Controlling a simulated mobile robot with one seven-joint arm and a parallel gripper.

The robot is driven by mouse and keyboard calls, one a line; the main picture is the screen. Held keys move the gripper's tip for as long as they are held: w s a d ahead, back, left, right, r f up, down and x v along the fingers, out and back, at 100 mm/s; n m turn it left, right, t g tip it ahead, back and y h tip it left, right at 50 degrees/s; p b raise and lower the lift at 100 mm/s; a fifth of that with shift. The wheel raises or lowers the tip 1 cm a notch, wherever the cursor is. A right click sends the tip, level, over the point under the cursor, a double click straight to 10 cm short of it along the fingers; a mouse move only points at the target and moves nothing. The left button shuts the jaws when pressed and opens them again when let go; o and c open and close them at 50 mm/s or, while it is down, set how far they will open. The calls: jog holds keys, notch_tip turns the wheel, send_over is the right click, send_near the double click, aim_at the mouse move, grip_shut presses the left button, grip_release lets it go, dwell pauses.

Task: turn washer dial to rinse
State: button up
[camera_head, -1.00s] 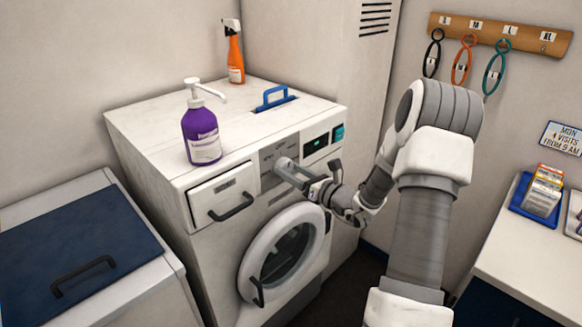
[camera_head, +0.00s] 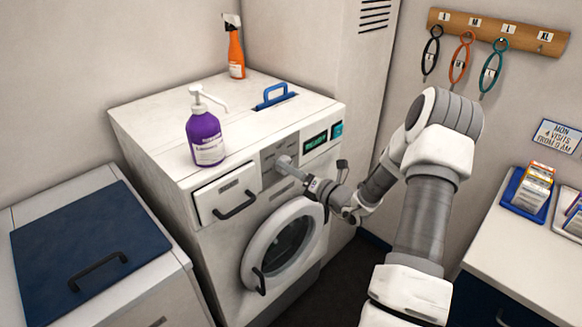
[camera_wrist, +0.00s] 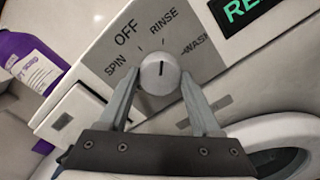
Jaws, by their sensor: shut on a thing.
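The washer (camera_head: 215,257) is white, with a round door and a grey dial panel. Its dial (camera_wrist: 159,73) is a pale round knob with a dark pointer line, which points up in the wrist view, roughly toward the tick by RINSE (camera_wrist: 166,20). SPIN, OFF and WASH are printed around it too. My gripper (camera_wrist: 160,80) is shut on the dial, one finger on each side. In the head view my gripper (camera_head: 290,168) reaches the dial from the right and hides part of it.
A green-lit display (camera_head: 316,142) is right of the dial, and a drawer (camera_head: 216,198) is left. A purple pump bottle (camera_head: 204,138), an orange spray bottle (camera_head: 235,52) and a blue handle (camera_head: 274,94) are on top. A counter (camera_head: 495,258) stands at the right.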

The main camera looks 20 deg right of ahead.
dwell(0.3)
jog(key=o, duration=1.4)
jog(key=v, duration=1.7)
jog(key=shift+s+b, duration=0.2)
jog(key=shift+b, duration=0.2)
